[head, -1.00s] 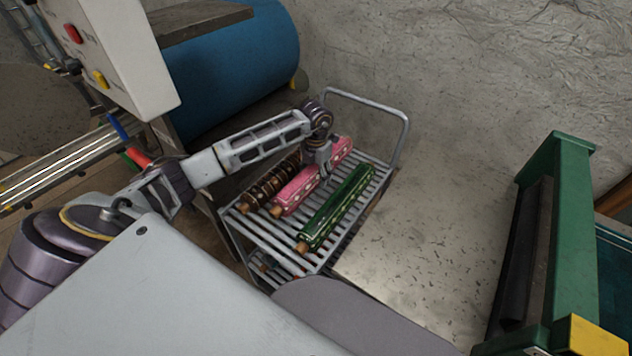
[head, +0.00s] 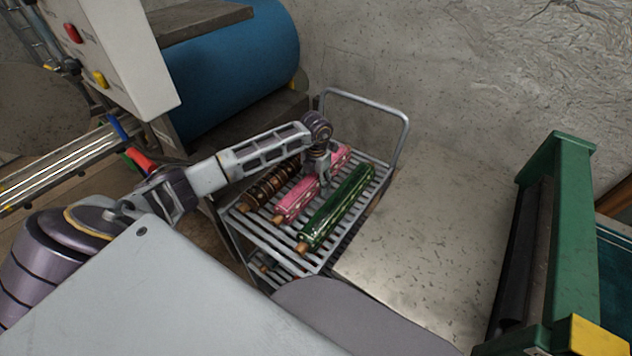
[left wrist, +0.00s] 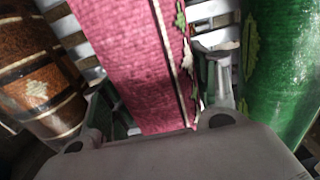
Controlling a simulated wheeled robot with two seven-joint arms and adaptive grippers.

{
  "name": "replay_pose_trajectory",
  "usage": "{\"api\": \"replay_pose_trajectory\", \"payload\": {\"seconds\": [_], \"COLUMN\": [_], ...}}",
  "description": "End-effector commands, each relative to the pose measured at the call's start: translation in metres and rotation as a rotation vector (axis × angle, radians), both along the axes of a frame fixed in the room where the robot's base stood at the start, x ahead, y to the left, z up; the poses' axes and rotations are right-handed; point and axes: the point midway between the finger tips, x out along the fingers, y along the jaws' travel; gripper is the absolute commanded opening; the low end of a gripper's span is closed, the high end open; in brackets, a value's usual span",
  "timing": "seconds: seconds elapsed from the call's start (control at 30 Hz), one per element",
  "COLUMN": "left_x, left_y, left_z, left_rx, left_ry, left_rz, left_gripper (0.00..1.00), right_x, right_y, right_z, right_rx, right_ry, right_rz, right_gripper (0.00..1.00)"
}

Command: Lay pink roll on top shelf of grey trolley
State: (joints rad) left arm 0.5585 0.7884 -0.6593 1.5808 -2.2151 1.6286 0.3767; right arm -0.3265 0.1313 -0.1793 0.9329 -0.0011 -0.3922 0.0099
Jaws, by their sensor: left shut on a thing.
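The pink roll (head: 298,197) lies between a brown roll and a green roll at the top shelf of the grey trolley (head: 289,254). Its long side runs about parallel to theirs. My left gripper (head: 325,178) reaches down over the roll's far half and is shut on it. In the left wrist view the pink roll (left wrist: 132,65) passes between the two fingers, with shelf slats close beneath. Whether its full length rests on the slats is hard to tell. My right gripper is not in view.
The brown patterned roll (head: 268,186) is close on the left and the green roll (head: 337,208) close on the right. The trolley's handle (head: 368,103) rises at the far end. A blue drum (head: 240,72) stands behind. A green-framed machine (head: 567,230) is at right.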

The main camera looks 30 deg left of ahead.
Motion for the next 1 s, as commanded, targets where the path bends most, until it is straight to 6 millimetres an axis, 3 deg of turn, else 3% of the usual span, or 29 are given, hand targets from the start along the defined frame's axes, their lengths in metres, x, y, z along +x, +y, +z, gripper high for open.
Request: {"api": "replay_pose_trajectory", "payload": {"seconds": [0.17, 0.2, 0.33, 0.83, 1.0], "left_x": [0.001, 0.000, 0.000, 0.000, 0.001], "left_y": [0.000, 0.000, 0.000, 0.000, 0.000], "left_z": [-0.001, -0.002, -0.002, 0.001, 0.013], "left_rx": [0.000, 0.000, 0.000, 0.000, 0.001], "left_ry": [-0.003, 0.000, 0.000, 0.000, -0.002], "left_rz": [0.000, 0.000, 0.000, 0.000, 0.000], "left_gripper": [0.12, 0.62, 0.79, 0.81, 0.81], "right_x": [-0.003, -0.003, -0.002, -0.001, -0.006], "right_y": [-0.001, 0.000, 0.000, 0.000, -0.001], "right_z": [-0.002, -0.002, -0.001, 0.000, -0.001], "right_rx": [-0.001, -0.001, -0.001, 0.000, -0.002], "right_ry": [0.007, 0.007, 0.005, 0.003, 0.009], "right_rz": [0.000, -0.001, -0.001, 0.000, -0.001], "right_gripper": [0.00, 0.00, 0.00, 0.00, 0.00]}}
